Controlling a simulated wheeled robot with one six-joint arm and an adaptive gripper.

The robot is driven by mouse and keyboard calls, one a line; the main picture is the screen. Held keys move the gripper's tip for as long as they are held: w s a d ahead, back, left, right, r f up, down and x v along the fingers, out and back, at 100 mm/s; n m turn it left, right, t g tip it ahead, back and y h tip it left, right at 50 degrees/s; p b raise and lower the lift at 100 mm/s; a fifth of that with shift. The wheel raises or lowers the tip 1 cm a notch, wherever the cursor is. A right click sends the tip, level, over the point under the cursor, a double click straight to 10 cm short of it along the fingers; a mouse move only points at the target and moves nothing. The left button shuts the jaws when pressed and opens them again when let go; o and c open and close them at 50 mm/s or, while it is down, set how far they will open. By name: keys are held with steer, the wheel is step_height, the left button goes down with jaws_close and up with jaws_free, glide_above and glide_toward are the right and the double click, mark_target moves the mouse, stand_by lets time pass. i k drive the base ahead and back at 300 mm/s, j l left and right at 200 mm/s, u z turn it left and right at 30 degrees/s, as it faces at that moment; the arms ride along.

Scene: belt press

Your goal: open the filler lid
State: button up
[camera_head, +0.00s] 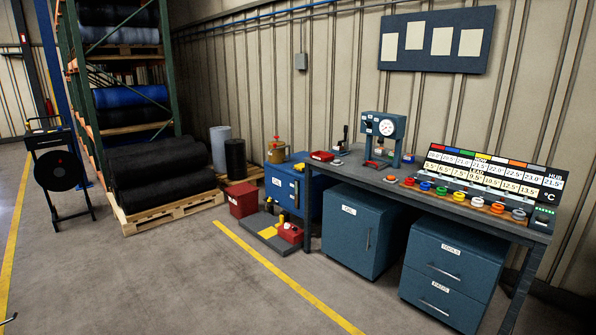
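No part is clearly readable as the filler lid at this size. A small red unit (290,232) with a dark top piece sits on a low grey platform (268,243) on the floor, beside a yellow patch. A brass-coloured pot (277,153) with a red top stands on the blue cabinet (284,185) left of the workbench. I cannot tell which of these, if any, carries the lid, or whether it is open. My gripper is not clearly in view; only a small dark shape shows at the lower left edge.
The workbench (352,171) holds a gauge press (384,132), coloured rings and a temperature display (487,178). Cabinets stand beneath it. A red bin (242,199) stands near the platform. Rolls lie on a pallet (170,212) at left. The floor in front is clear.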

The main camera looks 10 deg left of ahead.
mark_target(299, 166)
steer(key=i+z, duration=0.15)
steer(key=z, duration=0.2)
steer(key=i+j+u, duration=0.1)
steer(key=i+u, duration=0.3)
steer(key=i, duration=0.2)
steer(key=i+l+u, duration=0.1)
steer(key=i+u, duration=0.3)
steer(key=i, duration=0.15)
steer(key=i+l+u, duration=0.4)
steer(key=i, duration=0.15)
steer(key=i+j+u, duration=0.25)
steer(key=i+u, duration=0.2)
steer(key=i, duration=0.45)
steer(key=i+u, duration=0.4)
steer(key=i, duration=0.55)
steer(key=i+z, duration=0.25)
steer(key=i, duration=0.65)
steer(key=i+z, duration=0.3)
steer(key=i, duration=0.6)
steer(key=i+z, duration=0.2)
steer(key=i, duration=0.3)
steer(key=i+j+z, duration=0.15)
steer(key=i, duration=0.35)
steer(key=i+j+z, duration=0.2)
steer(key=i, duration=0.3)
steer(key=i+l, duration=0.15)
steer(key=l, duration=0.15)
steer(key=i+l+z, duration=0.15)
steer(key=l, duration=0.1)
